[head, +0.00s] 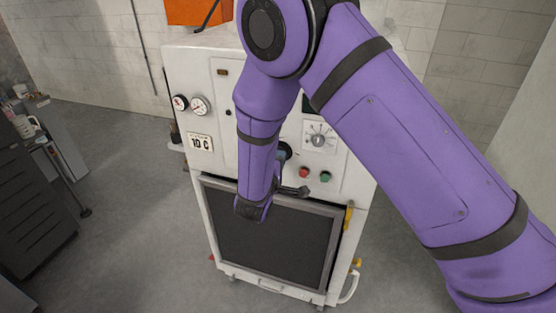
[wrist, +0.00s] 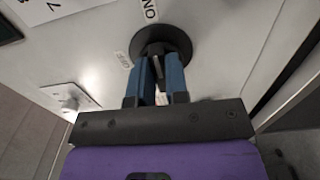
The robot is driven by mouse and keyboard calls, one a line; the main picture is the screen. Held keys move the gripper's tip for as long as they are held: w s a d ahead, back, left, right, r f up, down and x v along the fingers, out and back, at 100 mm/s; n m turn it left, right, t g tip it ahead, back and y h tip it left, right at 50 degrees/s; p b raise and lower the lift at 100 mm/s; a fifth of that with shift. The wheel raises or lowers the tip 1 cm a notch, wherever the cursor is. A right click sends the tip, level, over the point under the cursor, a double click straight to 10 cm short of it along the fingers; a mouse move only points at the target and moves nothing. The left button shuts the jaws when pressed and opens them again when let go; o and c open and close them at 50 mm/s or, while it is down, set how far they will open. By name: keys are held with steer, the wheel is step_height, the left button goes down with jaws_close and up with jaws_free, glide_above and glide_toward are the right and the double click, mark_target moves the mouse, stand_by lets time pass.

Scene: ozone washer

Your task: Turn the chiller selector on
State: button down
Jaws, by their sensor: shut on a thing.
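The chiller selector (wrist: 175,37) is a dark round knob on the white machine panel, near the top middle of the wrist view. An ON label (wrist: 150,10) sits above it and an OFF label (wrist: 123,60) to its lower left. My gripper (wrist: 162,70) has its two blue fingers closed on the narrow grip of the knob. The fingers hide much of that grip, so I cannot tell its exact pointing direction. In the head view my purple arm covers much of the panel around the selector, of which a dark edge (head: 287,150) shows.
The white machine (head: 355,170) also carries a white-plated dial (head: 318,140), a red button (head: 303,172) and a green button (head: 325,176). A dark framed door (head: 290,245) is below.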

steer(key=c, duration=1.1)
jaws_free()
steer(key=shift+s, duration=0.15)
steer(key=v, duration=1)
steer(key=shift+s+a, duration=0.15)
steer(key=shift+s, duration=0.15)
